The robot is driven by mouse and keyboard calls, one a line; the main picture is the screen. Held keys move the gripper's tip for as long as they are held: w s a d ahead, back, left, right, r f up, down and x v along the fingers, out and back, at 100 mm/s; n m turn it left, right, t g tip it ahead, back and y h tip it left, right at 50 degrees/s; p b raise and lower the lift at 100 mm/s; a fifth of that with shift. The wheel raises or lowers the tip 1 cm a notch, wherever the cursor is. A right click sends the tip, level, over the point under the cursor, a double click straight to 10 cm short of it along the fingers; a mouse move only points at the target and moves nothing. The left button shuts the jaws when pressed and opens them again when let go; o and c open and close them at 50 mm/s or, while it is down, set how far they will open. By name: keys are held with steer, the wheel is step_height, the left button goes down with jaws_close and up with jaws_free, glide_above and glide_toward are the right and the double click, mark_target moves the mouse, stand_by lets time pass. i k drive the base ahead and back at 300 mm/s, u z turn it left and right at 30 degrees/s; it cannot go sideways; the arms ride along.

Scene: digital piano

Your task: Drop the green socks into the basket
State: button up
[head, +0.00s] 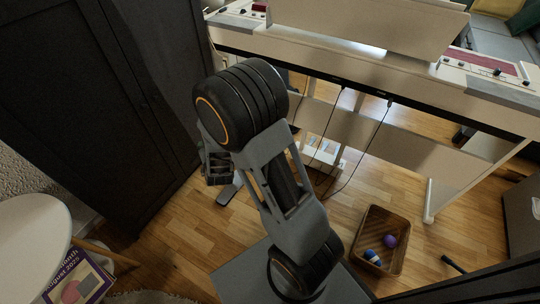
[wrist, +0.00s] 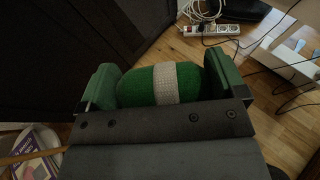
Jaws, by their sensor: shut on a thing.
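In the wrist view, the green socks (wrist: 141,87), a rolled bundle with a pale grey band, sit between the two green-padded fingers of my gripper (wrist: 160,84). The gripper is shut on them and holds them above the floor. In the head view, my gripper (head: 218,168) is left of centre, near the dark cabinet; the socks are hidden there. The brown woven basket (head: 364,228) stands on the floor at the lower right, well apart from my gripper. It holds a purple ball and a blue and white item.
A white digital piano (head: 330,55) spans the back, with hanging cables. A dark cabinet (head: 75,90) stands at left. A white round table (head: 32,235) and a purple book (head: 75,280) are at lower left. A power strip (wrist: 210,29) lies on the floor. Wooden floor is clear left of the basket.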

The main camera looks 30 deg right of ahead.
mark_target(363, 237)
steer(key=u, duration=0.3)
steer(key=k, duration=0.9)
steer(key=z, duration=0.6)
